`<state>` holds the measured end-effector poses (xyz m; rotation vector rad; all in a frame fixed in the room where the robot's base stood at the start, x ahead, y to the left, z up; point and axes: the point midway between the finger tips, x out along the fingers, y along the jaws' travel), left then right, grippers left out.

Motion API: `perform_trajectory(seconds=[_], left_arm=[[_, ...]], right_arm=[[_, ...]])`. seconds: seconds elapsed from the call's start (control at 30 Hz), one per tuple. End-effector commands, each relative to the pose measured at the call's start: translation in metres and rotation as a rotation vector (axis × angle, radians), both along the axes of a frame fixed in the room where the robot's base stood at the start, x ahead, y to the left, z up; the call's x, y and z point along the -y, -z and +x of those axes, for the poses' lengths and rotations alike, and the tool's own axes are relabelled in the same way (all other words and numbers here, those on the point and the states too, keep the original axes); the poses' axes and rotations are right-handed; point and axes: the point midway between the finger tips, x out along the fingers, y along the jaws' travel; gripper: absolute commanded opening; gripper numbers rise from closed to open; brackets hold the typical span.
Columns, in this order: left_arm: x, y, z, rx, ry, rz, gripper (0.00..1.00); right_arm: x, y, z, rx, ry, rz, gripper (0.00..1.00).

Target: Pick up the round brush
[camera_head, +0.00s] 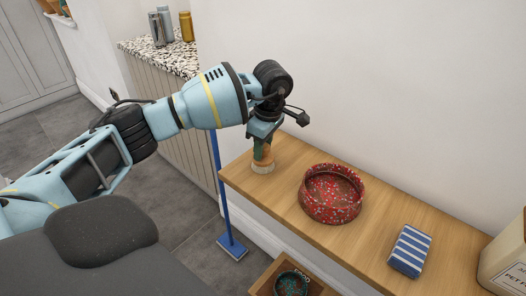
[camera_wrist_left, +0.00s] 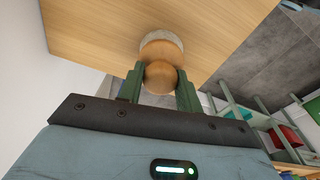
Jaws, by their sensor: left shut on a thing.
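The round brush (camera_head: 262,168) is a short wooden piece with a rounded knob and a pale bristle ring at its lower end. It stands upright near the left end of the wooden shelf top (camera_head: 282,185), and its bristle end looks to be on or very close to the wood. My left gripper (camera_head: 263,149) points down from above and is shut on the knob. In the left wrist view the two green fingers press both sides of the brush's knob (camera_wrist_left: 160,74), with the bristle ring beyond. My right gripper is not in view.
A red speckled bowl (camera_head: 331,194) stands just right of the brush. A blue-and-white striped cloth (camera_head: 410,250) and a beige box (camera_head: 507,255) are farther right. A blue-handled floor tool (camera_head: 232,247) stands by the shelf's left end. A wall is behind.

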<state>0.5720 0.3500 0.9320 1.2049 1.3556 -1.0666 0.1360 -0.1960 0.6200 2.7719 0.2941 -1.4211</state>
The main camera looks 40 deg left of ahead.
Motion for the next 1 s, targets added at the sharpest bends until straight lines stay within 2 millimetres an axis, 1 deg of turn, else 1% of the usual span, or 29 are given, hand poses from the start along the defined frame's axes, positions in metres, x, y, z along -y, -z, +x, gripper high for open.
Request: perform_trajectory(seconds=[0.17, 0.27, 0.37, 0.47, 0.8, 1.0], left_arm=[[0.000, -0.009, 0.000, 0.001, 0.000, -0.001, 0.12], [0.000, -0.021, 0.001, 0.003, -0.001, -0.001, 0.12], [0.000, -0.037, 0.001, 0.003, -0.001, -0.001, 0.12], [0.006, -0.036, -0.015, 0.000, 0.002, 0.000, 0.12], [0.031, -0.042, -0.080, -0.001, 0.004, 0.001, 0.12], [0.046, -0.045, -0.114, 0.000, 0.004, 0.000, 0.12]], right_arm=[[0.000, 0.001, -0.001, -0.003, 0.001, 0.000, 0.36], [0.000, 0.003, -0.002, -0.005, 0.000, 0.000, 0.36], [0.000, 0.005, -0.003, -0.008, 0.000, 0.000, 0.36], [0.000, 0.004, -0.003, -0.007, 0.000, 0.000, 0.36], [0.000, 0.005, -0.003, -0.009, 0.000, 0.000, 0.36], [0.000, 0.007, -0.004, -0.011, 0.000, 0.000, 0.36]])
